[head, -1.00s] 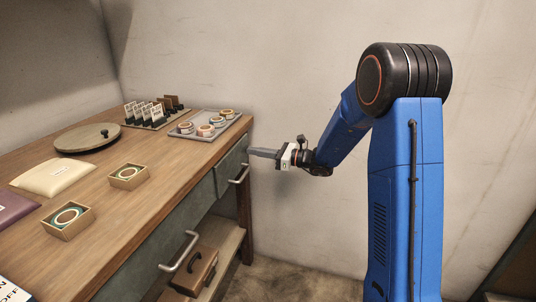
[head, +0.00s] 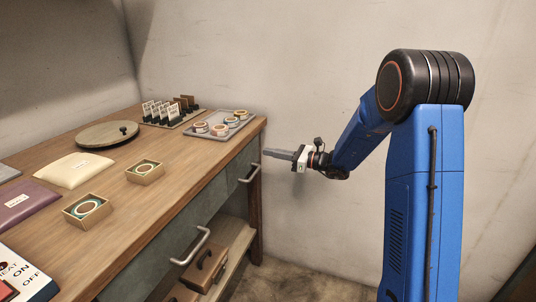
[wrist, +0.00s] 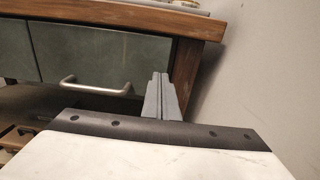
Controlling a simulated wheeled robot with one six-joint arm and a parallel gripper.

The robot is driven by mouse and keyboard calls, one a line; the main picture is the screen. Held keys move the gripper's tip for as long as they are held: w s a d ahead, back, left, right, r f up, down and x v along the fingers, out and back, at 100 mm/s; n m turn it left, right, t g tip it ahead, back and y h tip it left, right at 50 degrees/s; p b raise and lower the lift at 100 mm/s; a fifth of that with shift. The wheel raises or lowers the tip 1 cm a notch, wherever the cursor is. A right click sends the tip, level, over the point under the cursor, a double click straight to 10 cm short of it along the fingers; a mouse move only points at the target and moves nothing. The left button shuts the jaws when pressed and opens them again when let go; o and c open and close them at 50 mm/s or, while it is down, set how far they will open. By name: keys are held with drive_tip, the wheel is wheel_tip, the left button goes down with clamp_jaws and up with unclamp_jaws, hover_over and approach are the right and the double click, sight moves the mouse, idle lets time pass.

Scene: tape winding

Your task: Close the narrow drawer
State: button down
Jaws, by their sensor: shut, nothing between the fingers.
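The narrow drawer (head: 226,188) is the grey-green front at the right end of the workbench, with a metal bar handle (head: 251,174). Its front looks flush or nearly flush with the wide drawer (head: 160,255) beside it. In the wrist view the narrow drawer's front (wrist: 105,52) fills the upper left, with its handle (wrist: 95,85) below. My gripper (head: 268,153) is shut and empty, level with the drawer's upper right part. In the wrist view its fingers (wrist: 160,82) point toward the wooden leg at the drawer's right edge. I cannot tell whether they touch anything.
The workbench top (head: 180,165) carries a grey tray (head: 205,134) with tape rolls, a card rack, a round board (head: 108,134), two boxed rolls and pouches. A brown case (head: 207,268) sits on the lower shelf. Free floor and a bare wall lie right of the bench.

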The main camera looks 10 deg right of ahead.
drive_tip(key=v, duration=1.1)
drive_tip(key=s+a+r+n+g+h, duration=0.1)
drive_tip(key=s+a+n+g+h, duration=0.4)
drive_tip(key=s, duration=0.8)
drive_tip(key=s+a+r+n+g, duration=0.1)
drive_tip(key=s+a+n+g, duration=0.2)
drive_tip(key=s+n, duration=0.65)
drive_tip(key=s+d+n+t+h, duration=0.1)
drive_tip(key=s+d+n+h, duration=0.2)
drive_tip(key=s, duration=0.4)
drive_tip(key=s+d+f+n+t+h, duration=0.1)
drive_tip(key=s+d+n+h, duration=0.2)
drive_tip(key=s, duration=0.4)
drive_tip(key=s+d+n+t+h, duration=0.1)
drive_tip(key=s+d+n+h, duration=0.2)
drive_tip(key=s+d, duration=0.3)
drive_tip(key=shift+s+d+f+t+h, duration=0.25)
drive_tip(key=shift+s+d+t+h, duration=0.15)
drive_tip(key=shift+s+h, duration=0.3)
drive_tip(key=shift+w+n, duration=0.1)
drive_tip(key=shift+n, duration=0.15)
